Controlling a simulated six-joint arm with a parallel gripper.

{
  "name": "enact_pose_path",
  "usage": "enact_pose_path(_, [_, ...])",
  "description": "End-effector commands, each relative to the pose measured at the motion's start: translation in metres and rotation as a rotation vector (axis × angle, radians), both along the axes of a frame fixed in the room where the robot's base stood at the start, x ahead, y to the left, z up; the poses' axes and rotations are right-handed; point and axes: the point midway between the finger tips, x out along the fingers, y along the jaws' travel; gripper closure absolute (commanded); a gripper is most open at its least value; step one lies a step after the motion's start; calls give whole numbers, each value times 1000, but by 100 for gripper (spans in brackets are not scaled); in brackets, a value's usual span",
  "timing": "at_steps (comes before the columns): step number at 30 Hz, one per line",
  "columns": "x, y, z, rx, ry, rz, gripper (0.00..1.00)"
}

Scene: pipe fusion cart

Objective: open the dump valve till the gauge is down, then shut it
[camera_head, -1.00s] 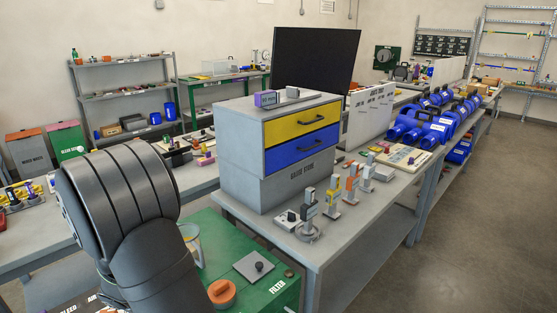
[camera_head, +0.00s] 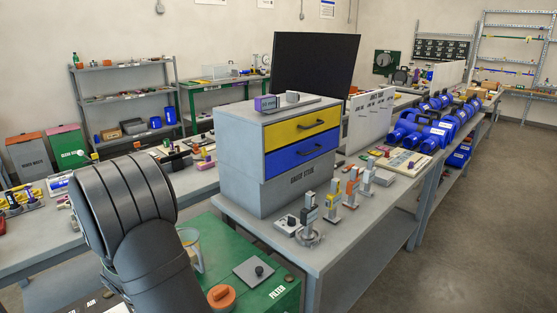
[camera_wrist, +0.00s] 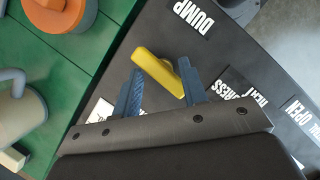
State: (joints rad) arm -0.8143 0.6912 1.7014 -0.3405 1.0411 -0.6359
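The dump valve's yellow lever (camera_wrist: 158,72) shows in the wrist view beside the white DUMP label (camera_wrist: 194,16) on a dark panel. My gripper (camera_wrist: 160,65) is open, with one blue-grey finger on each side of the lever. The lever lies slantwise between the fingers. Its lower right end is close to the right finger; I cannot tell whether they touch. No gauge that I can make out as the task's shows in either view. In the head view my arm covers most of the panel, and my gripper is hidden.
In the wrist view, more labels, one reading OPEN (camera_wrist: 300,112), lie right of my gripper. An orange knob (camera_wrist: 58,12) and a pale handled vessel (camera_wrist: 18,108) are at left on green. In the head view, a bench (camera_head: 330,262) with a drawer unit (camera_head: 235,165) stands behind the green cart top (camera_head: 225,252).

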Motion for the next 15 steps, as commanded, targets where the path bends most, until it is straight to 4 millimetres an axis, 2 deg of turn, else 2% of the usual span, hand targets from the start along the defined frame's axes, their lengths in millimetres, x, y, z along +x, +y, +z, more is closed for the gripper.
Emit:
enact_pose_path(10, [2,-2,3,9,-5,-28,62])
enact_pose_path(15, [13,-13,20,63,-41,-247,62])
